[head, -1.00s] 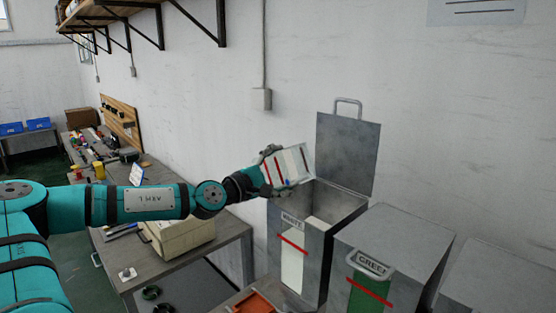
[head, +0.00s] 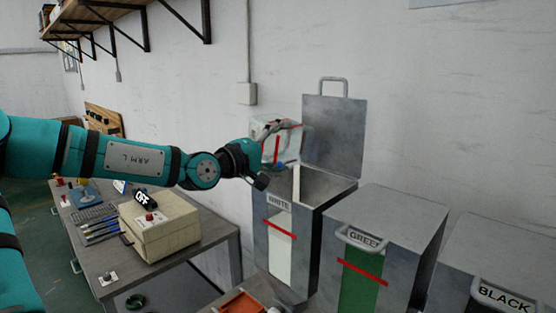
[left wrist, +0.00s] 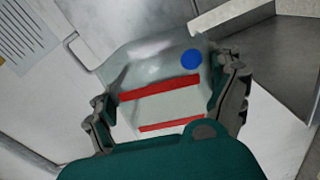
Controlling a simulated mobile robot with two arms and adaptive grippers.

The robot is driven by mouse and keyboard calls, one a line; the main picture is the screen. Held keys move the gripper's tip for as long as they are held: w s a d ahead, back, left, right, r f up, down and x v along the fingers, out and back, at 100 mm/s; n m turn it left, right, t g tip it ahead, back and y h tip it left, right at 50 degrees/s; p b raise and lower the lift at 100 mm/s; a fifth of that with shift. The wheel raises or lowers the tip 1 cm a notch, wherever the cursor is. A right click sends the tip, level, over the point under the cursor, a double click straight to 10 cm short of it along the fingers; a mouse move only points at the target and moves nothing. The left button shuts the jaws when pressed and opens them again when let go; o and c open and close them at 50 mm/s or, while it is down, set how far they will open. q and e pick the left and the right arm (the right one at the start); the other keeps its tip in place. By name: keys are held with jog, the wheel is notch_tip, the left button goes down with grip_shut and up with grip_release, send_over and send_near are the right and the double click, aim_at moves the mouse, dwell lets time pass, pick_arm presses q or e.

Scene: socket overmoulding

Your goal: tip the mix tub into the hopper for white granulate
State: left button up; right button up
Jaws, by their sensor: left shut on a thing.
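The mix tub (head: 267,147), pale and translucent with red lines and a blue dot, is up at the back left of the open hopper for white granulate (head: 266,240). My left gripper (head: 258,158) is shut on it. In the left wrist view the tub (left wrist: 165,85) sits between the two fingers, its red lines and blue dot facing the camera. The tub looks tilted toward the hopper's mouth. A narrow white strip (head: 297,183) shows in the mouth below the tub; I cannot tell whether it is falling granulate. The tub's contents are hidden. My right gripper is not in view.
The white hopper's lid (head: 335,135) stands open against the wall. The green hopper (head: 395,225) and black hopper (head: 505,260) to the right are closed. A bench (head: 205,252) with a beige box (head: 160,228) is at the left. An orange tray (head: 242,303) is low in front.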

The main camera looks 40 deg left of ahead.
pick_arm(q)
jog(key=shift+d+r+m+b, duration=0.1)
jog(key=shift+r+m+b, duration=0.1)
jog(key=shift+m+b, duration=0.35)
jog(key=shift+f+n, duration=0.1)
jog(key=shift+n, duration=0.15)
dwell(0.6)
jog(key=shift+s+a+f+n+b, duration=0.1)
jog(key=shift+a+f+n+b, duration=0.3)
jog(key=shift+n+b, duration=0.7)
jog(key=shift+f+n+b, duration=0.1)
jog(key=shift+n+b, duration=0.2)
jog(key=shift+b, duration=0.05)
jog(key=shift+a, duration=0.2)
jog(key=shift+f+n+b, duration=0.35)
jog(key=shift+n+b, duration=0.35)
jog(key=shift+n, duration=0.2)
jog(key=shift+a+f+n, duration=0.15)
jog(key=shift+n, duration=0.45)
jog(key=shift+a, duration=0.25)
